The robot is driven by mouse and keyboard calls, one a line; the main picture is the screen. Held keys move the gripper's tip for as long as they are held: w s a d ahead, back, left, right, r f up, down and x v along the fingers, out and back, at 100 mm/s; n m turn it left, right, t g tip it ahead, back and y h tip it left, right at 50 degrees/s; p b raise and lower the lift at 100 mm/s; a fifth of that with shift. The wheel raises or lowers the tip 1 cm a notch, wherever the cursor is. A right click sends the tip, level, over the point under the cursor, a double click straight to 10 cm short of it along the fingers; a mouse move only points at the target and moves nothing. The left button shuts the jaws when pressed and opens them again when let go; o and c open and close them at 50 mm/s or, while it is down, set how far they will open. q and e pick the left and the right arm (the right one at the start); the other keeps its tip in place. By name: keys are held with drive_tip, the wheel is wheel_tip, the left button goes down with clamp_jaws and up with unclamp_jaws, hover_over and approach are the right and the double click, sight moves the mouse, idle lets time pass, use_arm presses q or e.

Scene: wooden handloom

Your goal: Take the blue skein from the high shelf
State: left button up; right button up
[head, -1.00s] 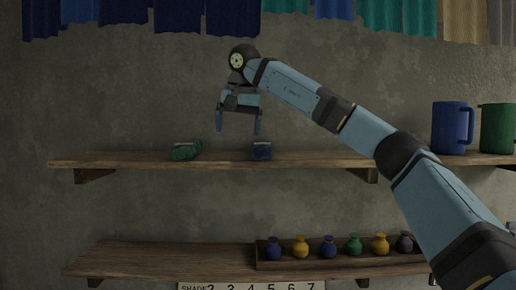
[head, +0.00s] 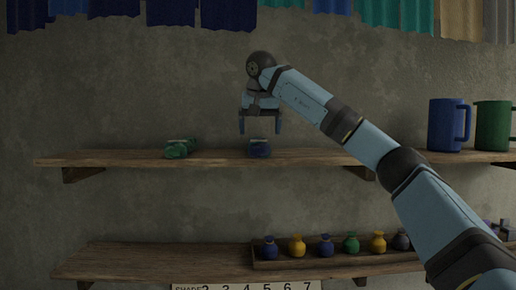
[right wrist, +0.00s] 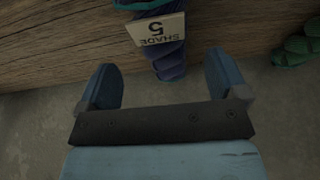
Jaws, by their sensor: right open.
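The blue skein (head: 259,149) lies on the high shelf (head: 110,158), below my right gripper (head: 260,128) in the head view. In the right wrist view the blue skein (right wrist: 168,60) has a tag reading "SHADE 5" and a green band at its top edge. My right gripper is open, its two fingers (right wrist: 160,85) spread to either side of the skein's near end. Whether the fingers touch it cannot be told. My left gripper is not in view.
A green skein (head: 180,148) lies left of the blue one on the same shelf. A blue mug (head: 446,125) and a green mug (head: 492,126) stand at the right. A low shelf holds a tray (head: 340,262) of small jars. Coloured cloths (head: 230,15) hang above.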

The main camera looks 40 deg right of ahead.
drive_tip(key=p+x, duration=0.1)
drive_tip(key=x, duration=0.4)
drive_tip(key=shift+w, duration=0.25)
drive_tip(key=shift+s+r, duration=0.1)
drive_tip(key=shift+c, duration=0.9)
drive_tip(key=shift+a, duration=0.1)
drive_tip(key=c, duration=0.9)
